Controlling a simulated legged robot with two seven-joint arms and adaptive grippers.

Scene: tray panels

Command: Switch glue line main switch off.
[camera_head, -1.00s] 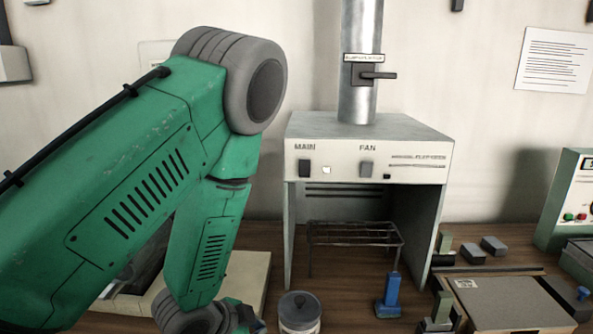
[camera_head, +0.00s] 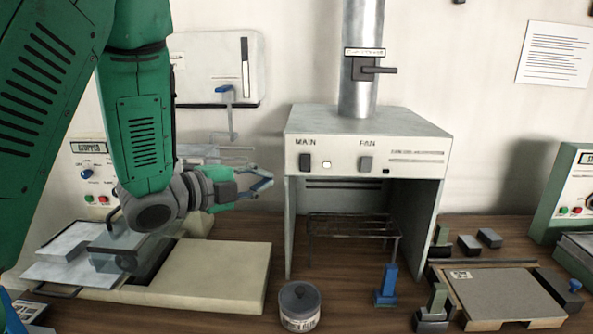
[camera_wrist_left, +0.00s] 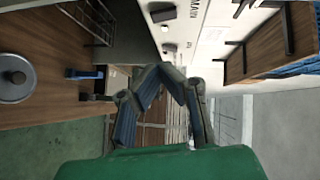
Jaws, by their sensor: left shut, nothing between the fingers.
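The grey hood (camera_head: 420,125) stands against the wall with a front panel. Its dark MAIN rocker switch (camera_head: 305,162) sits at the panel's left end, beside a small bright white indicator (camera_head: 326,165). A FAN rocker (camera_head: 366,164) is further right. The MAIN switch also shows at the top of the left wrist view (camera_wrist_left: 163,15). My left gripper (camera_head: 268,183) is shut and empty, left of the hood and slightly lower than the MAIN switch, apart from it. Its fingers (camera_wrist_left: 170,75) show in the left wrist view.
A lidded jar (camera_head: 300,307) and a blue-handled tool (camera_head: 388,285) stand in front of the hood. A lever (camera_head: 378,70) is on the duct. A cream press base (camera_head: 215,272) lies below my arm. A tray panel (camera_head: 500,297) is at right.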

